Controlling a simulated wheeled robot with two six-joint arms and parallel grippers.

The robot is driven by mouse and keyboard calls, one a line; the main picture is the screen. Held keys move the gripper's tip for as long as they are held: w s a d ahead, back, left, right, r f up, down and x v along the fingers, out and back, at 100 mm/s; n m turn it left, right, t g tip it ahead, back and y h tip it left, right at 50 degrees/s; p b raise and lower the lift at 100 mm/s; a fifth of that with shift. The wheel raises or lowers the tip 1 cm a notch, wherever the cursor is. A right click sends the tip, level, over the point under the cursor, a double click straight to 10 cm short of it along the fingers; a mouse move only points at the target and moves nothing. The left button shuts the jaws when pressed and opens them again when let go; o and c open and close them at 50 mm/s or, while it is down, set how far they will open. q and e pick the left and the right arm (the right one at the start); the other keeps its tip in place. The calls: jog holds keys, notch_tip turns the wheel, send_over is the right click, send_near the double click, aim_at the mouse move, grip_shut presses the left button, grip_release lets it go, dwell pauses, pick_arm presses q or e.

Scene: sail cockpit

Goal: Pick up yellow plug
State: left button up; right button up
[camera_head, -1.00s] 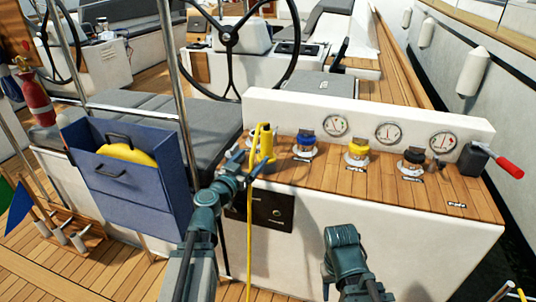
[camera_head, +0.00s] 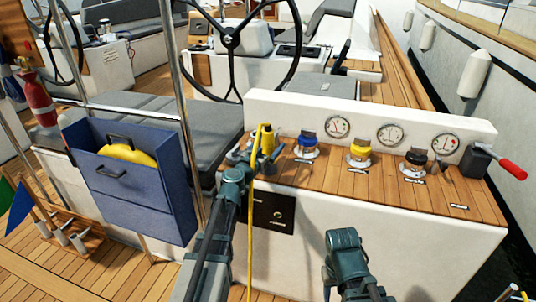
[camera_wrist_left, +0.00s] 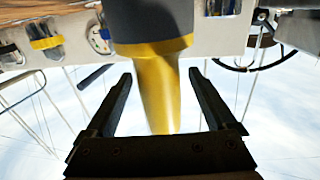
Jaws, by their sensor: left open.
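The yellow plug (camera_head: 267,141) stands upright at the left end of the wooden console top, with a yellow cord (camera_head: 250,240) hanging down the white front. My left gripper (camera_head: 257,152) is at the plug, its arm coming up from below. In the left wrist view the plug's yellow body (camera_wrist_left: 158,90) shows between the two open fingers of my left gripper (camera_wrist_left: 160,75), with a gap on each side. A dark grey part of the plug fills the top middle there. A part of my right arm shows low in the head view; its gripper cannot be made out.
Blue (camera_head: 306,146), yellow (camera_head: 359,153) and black (camera_head: 414,160) sockets stand in a row on the console, right of the plug. Gauges line the white panel behind. A red-handled lever (camera_head: 511,168) is at the right end. A blue box (camera_head: 140,200) hangs at left, beside a metal pole.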

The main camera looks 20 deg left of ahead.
pick_arm(q)
jog(key=shift+w+d, duration=0.2)
jog(key=shift+w, duration=1.05)
jog(key=shift+s, duration=0.1)
grip_shut()
